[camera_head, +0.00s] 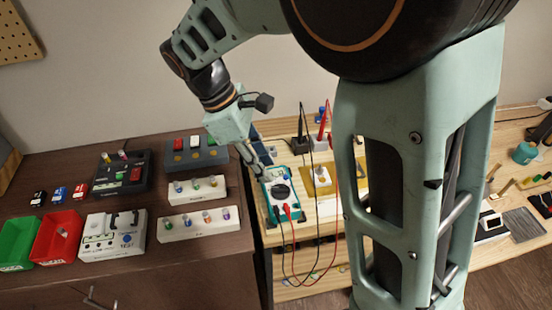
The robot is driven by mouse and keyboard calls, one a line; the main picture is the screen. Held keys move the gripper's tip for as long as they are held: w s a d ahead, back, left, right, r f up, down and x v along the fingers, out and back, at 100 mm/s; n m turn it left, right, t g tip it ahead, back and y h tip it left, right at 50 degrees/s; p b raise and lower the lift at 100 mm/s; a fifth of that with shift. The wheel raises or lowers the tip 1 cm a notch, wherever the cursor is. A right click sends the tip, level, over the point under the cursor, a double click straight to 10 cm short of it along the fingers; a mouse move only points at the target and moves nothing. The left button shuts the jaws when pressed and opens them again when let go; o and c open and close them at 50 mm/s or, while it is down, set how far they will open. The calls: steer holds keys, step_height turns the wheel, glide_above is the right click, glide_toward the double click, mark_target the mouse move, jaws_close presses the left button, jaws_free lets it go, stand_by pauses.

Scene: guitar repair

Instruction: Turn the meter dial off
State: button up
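The meter (281,195) is a teal-and-white multimeter lying on the light wood bench, left of my arm's large link. Its round dark dial (282,191) faces up near its middle; the dial's setting is too small to read. Red and black leads run from its lower end. My gripper (262,172) points down at the meter's upper end, just above and left of the dial. The fingers look close together, but I cannot tell whether they touch the meter or are fully shut.
Red and black probes (322,125) stand behind the meter, their leads looping beside it. A small device on a yellow mat (348,180) lies to its right. The dark cabinet at left holds a white tester (110,234), red bin (58,238), green bin (18,242) and knob blocks (199,223).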

mark_target(279, 188)
steer(key=x, duration=0.6)
steer(key=shift+d+f, duration=0.15)
steer(key=shift+f, duration=0.25)
jaws_close()
